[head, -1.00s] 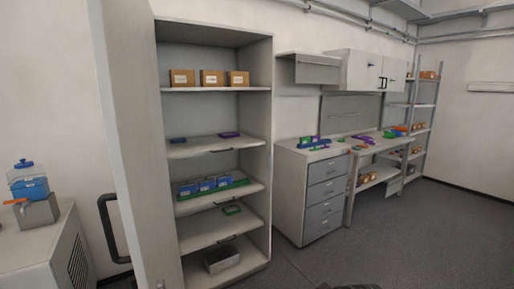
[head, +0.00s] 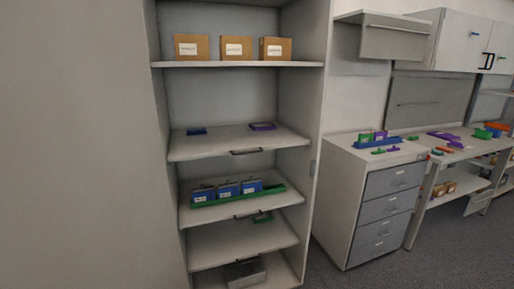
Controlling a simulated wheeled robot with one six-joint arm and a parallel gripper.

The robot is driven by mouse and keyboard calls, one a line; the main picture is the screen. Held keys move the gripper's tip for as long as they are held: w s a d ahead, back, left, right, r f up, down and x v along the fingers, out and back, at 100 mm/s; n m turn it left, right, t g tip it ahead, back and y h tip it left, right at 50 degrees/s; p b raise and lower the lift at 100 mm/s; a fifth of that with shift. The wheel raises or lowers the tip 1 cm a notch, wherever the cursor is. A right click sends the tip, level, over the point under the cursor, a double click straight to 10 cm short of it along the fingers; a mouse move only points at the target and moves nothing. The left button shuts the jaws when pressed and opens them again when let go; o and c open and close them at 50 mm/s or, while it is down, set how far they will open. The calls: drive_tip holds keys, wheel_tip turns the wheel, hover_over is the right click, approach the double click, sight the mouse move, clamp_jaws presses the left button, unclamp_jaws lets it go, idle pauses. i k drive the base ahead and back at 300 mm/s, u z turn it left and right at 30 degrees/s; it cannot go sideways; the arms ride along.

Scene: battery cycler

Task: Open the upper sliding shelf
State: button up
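A tall open cabinet (head: 318,150) stands in the middle of the head view. Its upper sliding shelf (head: 215,147) is a light grey board with a dark handle (head: 246,152) on its front edge. A small dark blue item (head: 196,131) and a purple item (head: 263,126) lie on it. The shelf looks pushed in, or nearly so; its exact position is hard to tell. Below it, another shelf with a handle (head: 252,214) holds a green tray (head: 272,190) with three blue boxes (head: 227,189). My gripper is not in view.
A fixed top shelf (head: 240,64) holds three cardboard boxes (head: 238,47). The open cabinet door (head: 70,150) fills the left side. A metal box (head: 245,272) sits at the bottom. A drawer unit (head: 390,208) and workbench stand to the right. Grey floor (head: 445,255) is clear in front of them.

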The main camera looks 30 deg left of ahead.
sight(238, 139)
drive_tip(key=u, duration=0.3)
drive_tip(key=i, duration=0.8)
drive_tip(key=u, duration=1.4)
drive_tip(key=i, duration=0.65)
drive_tip(key=u, duration=0.65)
